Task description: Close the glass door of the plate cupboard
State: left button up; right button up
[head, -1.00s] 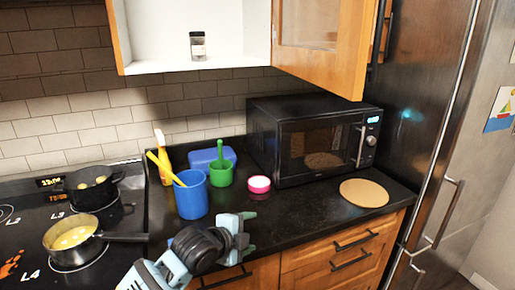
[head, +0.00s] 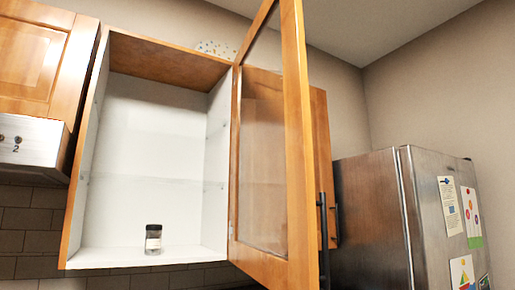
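The cupboard (head: 86,160) hangs on the wall left of the middle in the head view, with a white interior. Its glass door (head: 292,150), wood-framed and hinged on the right side, stands wide open and juts out toward me. A dark vertical handle (head: 323,235) shows by the door's outer edge. A small jar (head: 153,239) with a dark lid stands on the cupboard floor. No plates are seen inside. Neither of my grippers is in view.
A wooden cupboard (head: 35,62) and a range hood (head: 30,145) are on the left. A steel fridge (head: 375,210) with papers on its front stands on the right. A patterned round item (head: 215,48) sits on top of the cupboard. The space before the open cupboard is clear.

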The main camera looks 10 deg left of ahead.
aim_at(299, 270)
jog(key=i+l, duration=0.25)
jog(key=l, duration=0.2)
jog(key=i+l, duration=0.25)
jog(key=l, duration=0.2)
jog(key=i+l, duration=0.25)
jog(key=l, duration=0.15)
jog(key=l+u, duration=0.15)
jog(key=u, duration=1.1)
jog(key=i+l, duration=0.05)
